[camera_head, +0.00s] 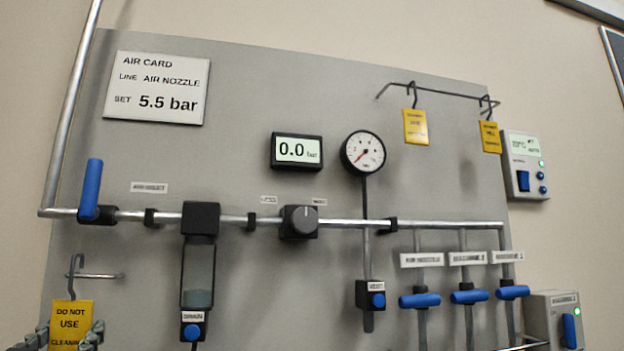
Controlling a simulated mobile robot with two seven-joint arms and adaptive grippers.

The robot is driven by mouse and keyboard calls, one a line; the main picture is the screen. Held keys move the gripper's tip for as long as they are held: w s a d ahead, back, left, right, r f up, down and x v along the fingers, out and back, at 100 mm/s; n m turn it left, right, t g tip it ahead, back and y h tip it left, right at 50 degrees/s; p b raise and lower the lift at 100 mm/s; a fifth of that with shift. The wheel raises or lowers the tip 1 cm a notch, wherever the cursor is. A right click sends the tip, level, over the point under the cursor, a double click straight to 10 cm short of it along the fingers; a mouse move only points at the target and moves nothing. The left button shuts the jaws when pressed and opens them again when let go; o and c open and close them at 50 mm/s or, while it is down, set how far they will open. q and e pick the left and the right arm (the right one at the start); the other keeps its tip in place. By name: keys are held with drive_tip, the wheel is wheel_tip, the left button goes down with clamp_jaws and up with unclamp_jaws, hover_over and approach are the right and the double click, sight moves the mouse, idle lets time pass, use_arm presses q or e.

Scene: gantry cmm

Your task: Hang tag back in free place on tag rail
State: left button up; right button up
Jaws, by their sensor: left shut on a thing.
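A yellow tag reading "DO NOT USE" (71,312) with a grey wire hook is at the bottom left. My left gripper (70,336) is shut on it, with fingers at both sides of its lower part; the tag's lower edge is out of frame. The hook stands upright at a short metal rod (105,276); I cannot tell whether it touches it. The dark tag rail (440,92) is at the upper right. One yellow tag (415,128) hangs left of its middle, another (490,138) near its right end. Bare rail shows between them. My right gripper is not in view.
A grey panel (270,90) carries a horizontal pipe (350,223), a round gauge (363,153), a 0.0 display (297,151) and several blue valve handles. A tall blue handle (91,190) stands above the held tag. Control boxes (525,165) are at the right edge.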

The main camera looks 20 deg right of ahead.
sight(69, 327)
use_arm(q)
drive_tip(key=shift+s+a, duration=0.1)
drive_tip(key=shift+s, duration=2.4)
drive_tip(key=shift+f, duration=0.1)
